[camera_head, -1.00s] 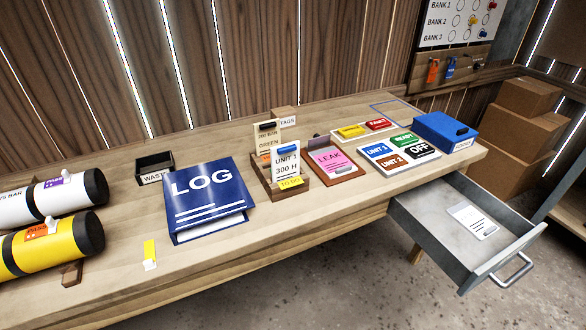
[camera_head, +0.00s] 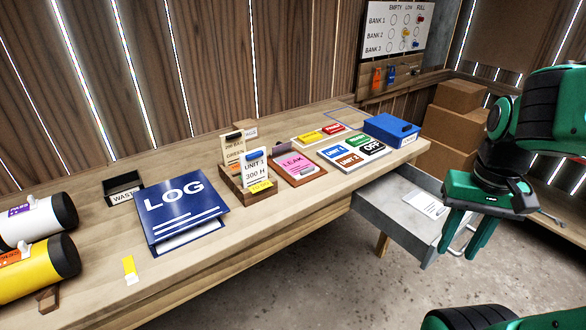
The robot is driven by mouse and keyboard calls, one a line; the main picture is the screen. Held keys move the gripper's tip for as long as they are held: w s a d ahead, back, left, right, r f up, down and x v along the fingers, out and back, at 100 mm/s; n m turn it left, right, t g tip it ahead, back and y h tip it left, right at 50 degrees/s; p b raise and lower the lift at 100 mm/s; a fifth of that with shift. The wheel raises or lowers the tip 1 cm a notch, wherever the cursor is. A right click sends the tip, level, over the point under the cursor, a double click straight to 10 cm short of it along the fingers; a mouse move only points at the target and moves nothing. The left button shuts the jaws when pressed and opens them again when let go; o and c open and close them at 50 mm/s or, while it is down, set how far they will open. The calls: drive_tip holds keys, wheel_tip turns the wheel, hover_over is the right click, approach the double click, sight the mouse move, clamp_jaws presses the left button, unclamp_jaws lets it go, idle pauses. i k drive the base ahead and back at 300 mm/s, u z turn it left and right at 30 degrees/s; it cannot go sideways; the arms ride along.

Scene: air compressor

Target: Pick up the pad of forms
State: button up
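A small white pad with dark printed lines and a grey patch (camera_head: 427,204), which looks like the pad of forms, lies flat in the open grey drawer (camera_head: 378,222) at the right of the bench. My gripper (camera_head: 464,250) points down at the right, over the drawer's front end, to the right of the pad and apart from it. Its green fingers are spread with nothing between them. The gripper and arm hide part of the drawer's front and handle.
On the bench (camera_head: 265,220) stand a blue LOG binder (camera_head: 181,212), a card holder (camera_head: 247,190), a pink LEAK pad (camera_head: 296,165), a sign board (camera_head: 352,152) and a blue box (camera_head: 391,130). Gas cylinders (camera_head: 35,262) lie at the left. Cardboard boxes (camera_head: 455,125) are stacked behind the drawer.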

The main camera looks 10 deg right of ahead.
sight(298, 167)
drive_tip(key=k, duration=0.5)
drive_tip(key=z, duration=0.55)
drive_tip(key=i, duration=0.85)
drive_tip(key=z, duration=0.35)
